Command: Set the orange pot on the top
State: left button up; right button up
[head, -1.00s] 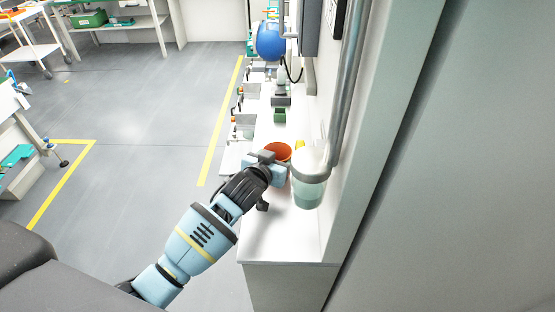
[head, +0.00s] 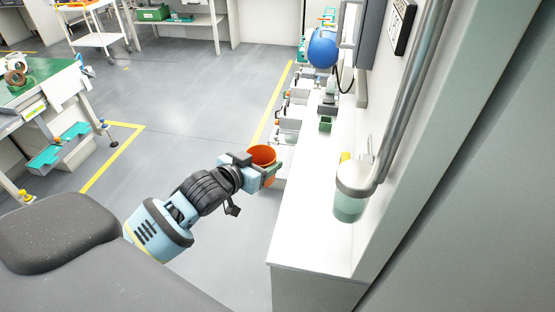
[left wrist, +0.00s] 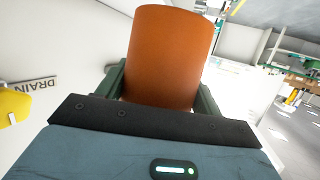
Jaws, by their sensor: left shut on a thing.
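The orange pot (head: 263,155) is held by my left gripper (head: 268,171), to the left of the white counter (head: 310,235) in the head view. In the left wrist view the orange pot (left wrist: 170,55) stands between the two dark green fingers (left wrist: 160,88), which are shut on its sides. The pot's far side and bottom are hidden. My right gripper is in neither view.
A clear-bowled filter (head: 352,190) on a metal pipe hangs above the counter's right side. A blue round tank (head: 322,48) and a small green box (head: 325,124) are further back. The near counter top is clear. A green-topped workbench (head: 40,85) stands at left.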

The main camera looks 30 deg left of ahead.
pick_arm(q)
jog(key=shift+s+a, duration=0.15)
jog(key=shift+a, duration=0.05)
jog(key=s+d+r+n+y, duration=0.1)
jog(key=s+d+r, duration=0.5)
jog(key=s+d, duration=0.3)
jog(key=shift+d+r+y, duration=0.2)
jog(key=shift+r+y, duration=0.1)
